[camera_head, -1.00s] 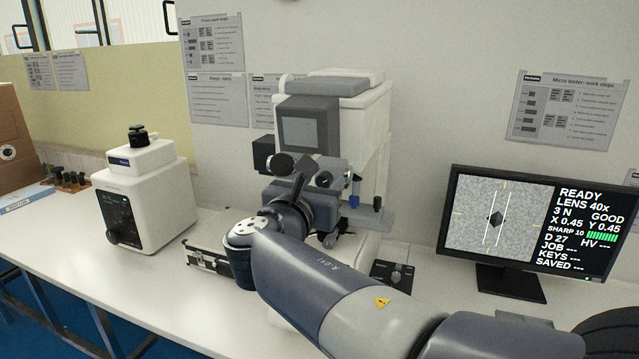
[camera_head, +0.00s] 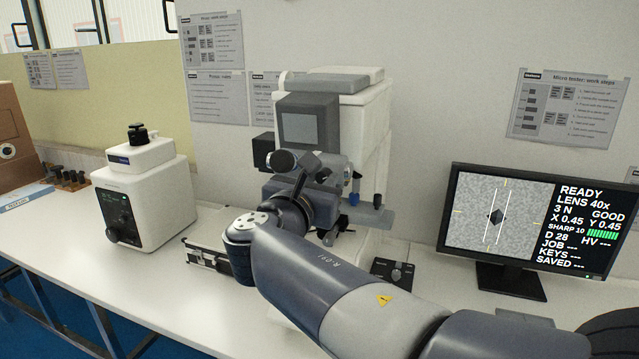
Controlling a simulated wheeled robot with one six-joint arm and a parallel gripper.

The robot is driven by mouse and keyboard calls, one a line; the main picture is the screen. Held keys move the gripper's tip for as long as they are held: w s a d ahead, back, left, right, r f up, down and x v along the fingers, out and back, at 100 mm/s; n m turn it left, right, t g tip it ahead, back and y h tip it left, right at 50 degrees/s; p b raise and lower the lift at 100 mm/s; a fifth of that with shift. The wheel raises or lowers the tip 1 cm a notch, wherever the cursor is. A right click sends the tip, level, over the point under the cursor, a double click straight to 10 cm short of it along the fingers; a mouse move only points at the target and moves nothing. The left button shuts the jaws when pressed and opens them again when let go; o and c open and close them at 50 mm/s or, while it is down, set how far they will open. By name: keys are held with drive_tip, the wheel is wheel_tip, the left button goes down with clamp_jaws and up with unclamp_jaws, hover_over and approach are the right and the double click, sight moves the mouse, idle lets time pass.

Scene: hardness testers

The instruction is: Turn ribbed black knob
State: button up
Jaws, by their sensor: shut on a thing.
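The micro tester (camera_head: 345,130) is a white and grey machine at the back middle, with a dark round eyepiece (camera_head: 283,161) at its front. The ribbed black knob (camera_head: 323,176) is beside the eyepiece; it is small and partly covered by my gripper. My gripper (camera_head: 311,180) reaches up to it from the front and is shut on it, though the finger contact is mostly hidden by my wrist. The monitor (camera_head: 497,215) at the right shows two white lines around a dark diamond mark, with READY, LENS 40x, GOOD and D 28. HV shows dashes.
A second white tester (camera_head: 145,195) stands at the left. A small black control box (camera_head: 393,272) sits right of the tester's base. The white bench (camera_head: 190,315) is clear at the front left.

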drive_tip(key=m+b, duration=0.4)
drive_tip(key=shift+f+m+b, duration=0.3)
drive_tip(key=shift+m+b, duration=0.05)
drive_tip(key=shift+m, duration=0.05)
drive_tip(key=shift+m+b, duration=6.25)
drive_tip(key=shift+m, duration=1.35)
drive_tip(key=shift+r, duration=0.1)
drive_tip(key=o, duration=1)
drive_tip(key=v, duration=1)
drive_tip(key=shift+s+b, duration=0.35)
drive_tip(key=shift+s, duration=0.05)
